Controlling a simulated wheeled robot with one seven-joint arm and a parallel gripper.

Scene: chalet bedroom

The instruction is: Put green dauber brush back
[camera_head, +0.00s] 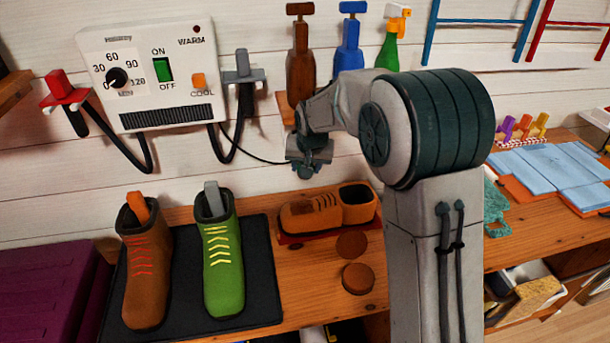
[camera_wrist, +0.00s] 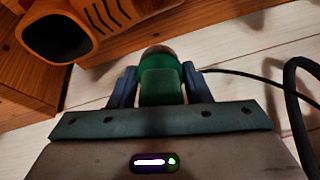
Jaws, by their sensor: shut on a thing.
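My gripper (camera_wrist: 160,82) is shut on the green dauber brush (camera_wrist: 161,76), whose green body shows between the two fingers in the wrist view, with a brownish end beyond them. In the head view my gripper (camera_head: 308,158) is in the air in front of the white wall, above the bench and the brown shoe. The brush cannot be made out there. Small purple, orange and yellow pieces (camera_head: 523,126), which look like other daubers, stand at the back right of the bench.
The brown shoe (camera_head: 300,216) lies below my gripper and also shows in the wrist view (camera_wrist: 95,20). Two boots (camera_head: 222,255) stand on a black mat at left. Bottles (camera_head: 349,40) stand behind my arm. A dark cable hangs from the wall dryer (camera_head: 150,80).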

